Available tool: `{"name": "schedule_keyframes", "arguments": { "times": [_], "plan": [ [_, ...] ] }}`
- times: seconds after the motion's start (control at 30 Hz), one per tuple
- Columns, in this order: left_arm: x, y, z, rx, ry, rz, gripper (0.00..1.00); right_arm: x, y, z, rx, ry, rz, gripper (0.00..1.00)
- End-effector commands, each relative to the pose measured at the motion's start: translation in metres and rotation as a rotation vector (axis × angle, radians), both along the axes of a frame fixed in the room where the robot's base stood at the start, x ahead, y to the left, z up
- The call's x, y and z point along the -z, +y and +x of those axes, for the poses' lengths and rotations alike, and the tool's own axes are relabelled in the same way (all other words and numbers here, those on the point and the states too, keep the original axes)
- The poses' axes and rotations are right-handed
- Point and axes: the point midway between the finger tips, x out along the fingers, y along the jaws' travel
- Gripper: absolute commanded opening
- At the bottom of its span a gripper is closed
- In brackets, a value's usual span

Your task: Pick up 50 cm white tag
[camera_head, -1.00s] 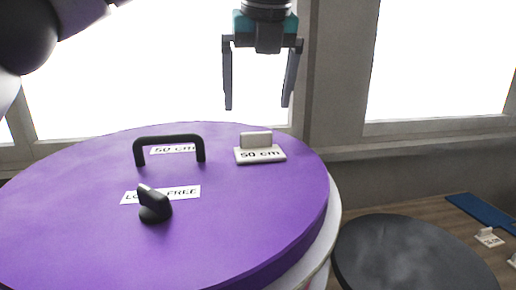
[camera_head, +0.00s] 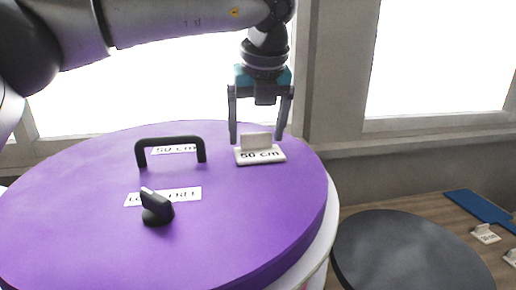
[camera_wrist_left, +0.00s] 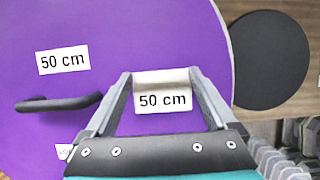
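The white 50 cm tag (camera_head: 260,154) lies on the purple round lid (camera_head: 90,240), near its right back edge, with its raised grip tab upright. My left gripper (camera_head: 259,140) is open, pointing down, with its fingertips at about the height of the tab, one on each side. In the left wrist view the tag (camera_wrist_left: 163,101) sits between the open fingers of the left gripper (camera_wrist_left: 160,80). I cannot tell whether the fingers touch the tab. My right gripper does not show.
The lid bears a black handle (camera_head: 170,140), a black knob (camera_head: 156,207) and flat printed labels. A dark round disc (camera_head: 405,255) is at the lower right. A blue board (camera_head: 480,207) and small white tags (camera_head: 485,234) lie on the wooden surface beyond.

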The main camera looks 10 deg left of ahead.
Motion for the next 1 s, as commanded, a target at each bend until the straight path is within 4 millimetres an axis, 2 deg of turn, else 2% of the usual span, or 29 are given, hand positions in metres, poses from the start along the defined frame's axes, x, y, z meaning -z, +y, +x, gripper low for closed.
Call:
{"name": "schedule_keyframes", "arguments": {
  "times": [0.07,0.6,1.0],
  "plan": [
    [-0.0004,-0.0001,0.0000,0.000,0.000,0.000,0.80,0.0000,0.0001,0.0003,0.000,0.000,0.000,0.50],
    [-0.0008,-0.0003,-0.0001,0.000,-0.001,0.000,0.20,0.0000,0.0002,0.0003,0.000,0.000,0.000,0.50],
    [-0.0079,-0.0007,0.0003,0.001,-0.003,-0.001,0.20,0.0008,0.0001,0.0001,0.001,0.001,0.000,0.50]
  ]
}}
